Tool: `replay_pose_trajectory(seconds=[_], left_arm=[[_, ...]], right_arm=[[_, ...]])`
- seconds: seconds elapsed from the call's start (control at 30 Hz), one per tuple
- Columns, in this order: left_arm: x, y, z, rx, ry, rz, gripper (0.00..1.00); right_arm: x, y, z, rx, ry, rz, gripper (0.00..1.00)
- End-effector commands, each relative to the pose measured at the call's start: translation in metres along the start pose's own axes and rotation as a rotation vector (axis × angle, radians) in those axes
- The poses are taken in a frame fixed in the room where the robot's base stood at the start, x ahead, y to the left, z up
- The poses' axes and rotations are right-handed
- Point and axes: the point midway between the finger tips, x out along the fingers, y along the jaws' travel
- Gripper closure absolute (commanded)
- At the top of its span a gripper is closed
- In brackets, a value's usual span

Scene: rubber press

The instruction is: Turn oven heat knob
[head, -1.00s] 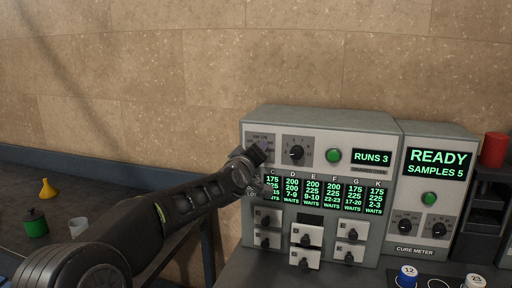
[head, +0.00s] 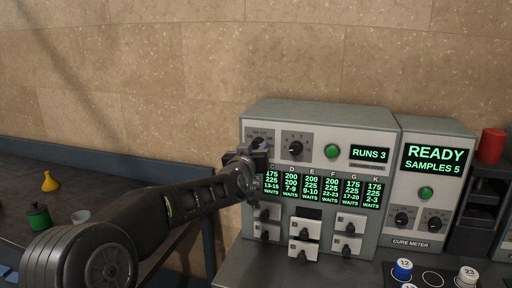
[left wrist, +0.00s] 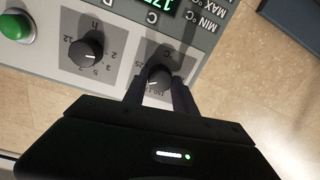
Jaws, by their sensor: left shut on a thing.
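The oven (head: 320,113) is a grey cabinet with a top row of two dark knobs, a green button and a "RUNS 3" display. Its temperature knob (left wrist: 158,77) is dark and round with a pale pointer line, on a plate marked in °C. In the head view this knob (head: 259,143) shows only in part behind my gripper. My left gripper (left wrist: 158,88) is shut on the knob, with one finger on each side of it. The gripper also shows in the head view (head: 258,150). My right gripper is not in view.
Beside the heat knob are a numbered knob (head: 296,149) and the green button (head: 332,151). Green displays (head: 311,188) and several small panels with dark handles sit below. The cure meter (head: 432,150) stands at right. A yellow funnel (head: 51,181) lies on the left bench.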

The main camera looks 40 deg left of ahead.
Motion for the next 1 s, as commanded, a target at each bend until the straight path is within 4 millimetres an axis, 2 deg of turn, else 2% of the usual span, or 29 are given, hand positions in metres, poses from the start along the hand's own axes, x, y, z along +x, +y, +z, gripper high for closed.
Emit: replay_pose_trajectory(seconds=[0.33, 0.37, 0.6, 0.87, 1.0], left_arm=[[0.0001, 0.0000, 0.0026, 0.002, -0.005, 0.000, 1.00], [0.0001, 0.0000, 0.0027, 0.002, -0.005, 0.000, 0.66], [0.0000, 0.0000, 0.0014, 0.001, -0.002, 0.000, 0.46], [-0.0005, 0.0000, 0.0006, 0.001, -0.001, 0.000, 0.45], [-0.0082, -0.0001, 0.0009, 0.000, 0.000, 0.000, 0.45]], right_arm=[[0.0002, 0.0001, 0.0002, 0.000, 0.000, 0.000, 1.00], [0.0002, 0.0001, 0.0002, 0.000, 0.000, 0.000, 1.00], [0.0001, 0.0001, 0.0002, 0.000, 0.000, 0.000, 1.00], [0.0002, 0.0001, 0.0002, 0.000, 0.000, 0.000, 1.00], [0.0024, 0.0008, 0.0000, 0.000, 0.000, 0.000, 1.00]])
